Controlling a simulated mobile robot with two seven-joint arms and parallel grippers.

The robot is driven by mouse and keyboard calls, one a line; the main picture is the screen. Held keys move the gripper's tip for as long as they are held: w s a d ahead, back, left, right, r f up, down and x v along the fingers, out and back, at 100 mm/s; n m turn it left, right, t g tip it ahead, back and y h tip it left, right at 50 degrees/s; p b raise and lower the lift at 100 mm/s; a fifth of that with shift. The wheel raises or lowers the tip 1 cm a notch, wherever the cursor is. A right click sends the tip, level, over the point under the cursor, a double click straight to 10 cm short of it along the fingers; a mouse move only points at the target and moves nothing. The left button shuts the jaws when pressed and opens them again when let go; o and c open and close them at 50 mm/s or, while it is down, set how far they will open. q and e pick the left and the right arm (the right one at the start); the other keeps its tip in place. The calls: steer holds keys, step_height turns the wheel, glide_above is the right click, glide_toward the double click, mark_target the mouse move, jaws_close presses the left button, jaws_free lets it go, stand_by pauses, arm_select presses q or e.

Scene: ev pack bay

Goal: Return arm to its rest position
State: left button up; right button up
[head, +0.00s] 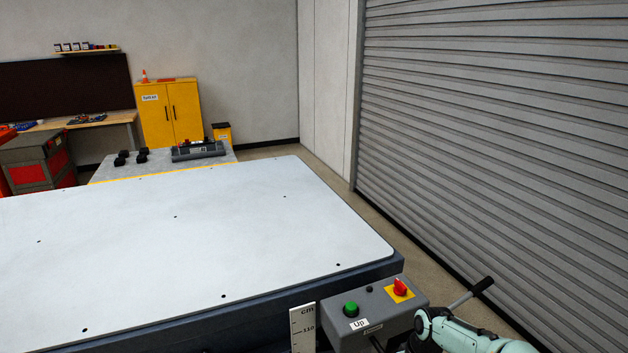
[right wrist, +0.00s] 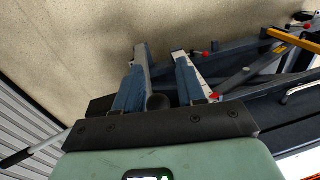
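My right arm (head: 470,338) comes in at the bottom right of the head view, beside the control box. Its gripper cannot be made out there. In the right wrist view my right gripper (right wrist: 160,62) has its two blue-grey fingers apart, pointing at the floor and a blue metal frame. I see nothing held between the fingertips. A dark round part shows between the finger bases; I cannot tell what it is. My left arm and gripper are out of both views.
A large white-topped table (head: 175,245) fills the left and middle. A control box (head: 375,325) with a green button (head: 351,308) and red switch (head: 400,287) is at its near edge. A black-ended lever (head: 482,285) sticks up beside my arm. A shutter (head: 500,130) stands right.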

steer(key=s+a+f+m+y, duration=0.1)
steer(key=s+a+f+m, duration=0.15)
steer(key=s+f, duration=0.45)
steer(key=s+a+f+m+y, duration=0.1)
steer(key=s+a+f, duration=0.2)
steer(key=f, duration=0.8)
steer(key=s+a+f+m, duration=0.1)
steer(key=s+f, duration=0.3)
steer(key=s, duration=0.4)
steer(key=s+a+f+m, duration=0.2)
steer(key=s+f, duration=0.3)
steer(key=s, duration=0.3)
steer(key=shift+m, duration=0.55)
